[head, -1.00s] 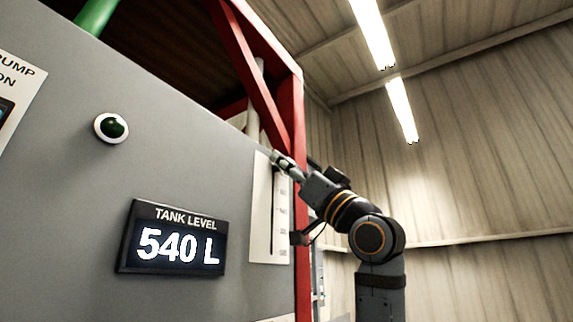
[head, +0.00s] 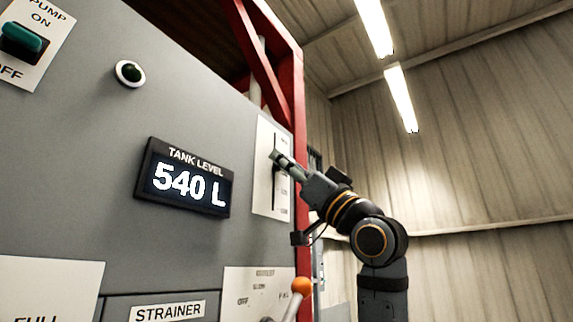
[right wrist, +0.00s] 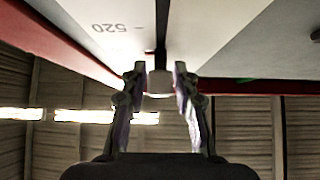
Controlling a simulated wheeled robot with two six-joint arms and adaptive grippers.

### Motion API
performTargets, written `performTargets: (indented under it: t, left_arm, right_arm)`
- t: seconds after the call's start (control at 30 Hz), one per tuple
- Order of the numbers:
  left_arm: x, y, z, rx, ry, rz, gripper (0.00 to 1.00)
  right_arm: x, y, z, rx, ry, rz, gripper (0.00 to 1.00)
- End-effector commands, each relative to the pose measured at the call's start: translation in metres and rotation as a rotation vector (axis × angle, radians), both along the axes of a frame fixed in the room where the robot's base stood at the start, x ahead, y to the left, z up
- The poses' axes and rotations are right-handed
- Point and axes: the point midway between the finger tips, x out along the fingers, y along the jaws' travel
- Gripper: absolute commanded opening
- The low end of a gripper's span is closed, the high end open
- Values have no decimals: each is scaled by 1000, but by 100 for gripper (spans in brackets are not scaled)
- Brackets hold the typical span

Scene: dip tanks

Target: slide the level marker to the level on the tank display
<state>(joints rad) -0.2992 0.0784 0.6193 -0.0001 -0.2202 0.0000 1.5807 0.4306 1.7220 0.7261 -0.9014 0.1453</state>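The tank display (head: 187,183) reads 540 L on the grey panel. To its right is a white scale plate (head: 265,190) with a dark vertical slot. My right gripper (head: 277,157) is at the upper part of this slot. The scale plate shows there upside down (right wrist: 95,40), with the mark 520 beside the slot. The marker is hidden by my fingers in the head view. My left gripper is out of view.
A red frame post (head: 298,130) runs along the panel's right edge, close to my right arm. A lever with an orange ball (head: 302,285) sticks out below the scale. A pump switch (head: 22,42) and a round dark-green lamp (head: 130,73) are at upper left.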

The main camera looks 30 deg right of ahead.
Motion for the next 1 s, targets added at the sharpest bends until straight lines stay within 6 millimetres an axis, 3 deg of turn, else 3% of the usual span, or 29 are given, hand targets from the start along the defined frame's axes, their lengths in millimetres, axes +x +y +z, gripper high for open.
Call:
performTargets:
  t: [0.1,0.43,0.8,1.0]
  left_arm:
    - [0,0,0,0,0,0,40]
    - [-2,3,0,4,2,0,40]
    - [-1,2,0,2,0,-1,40]
    - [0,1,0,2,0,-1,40]
  right_arm:
    - [0,0,0,0,0,0,45]
    - [-2,-2,-4,0,1,-2,45]
    - [-48,-21,-54,-7,5,-10,45]
    - [-64,-28,-71,-5,4,-11,45]
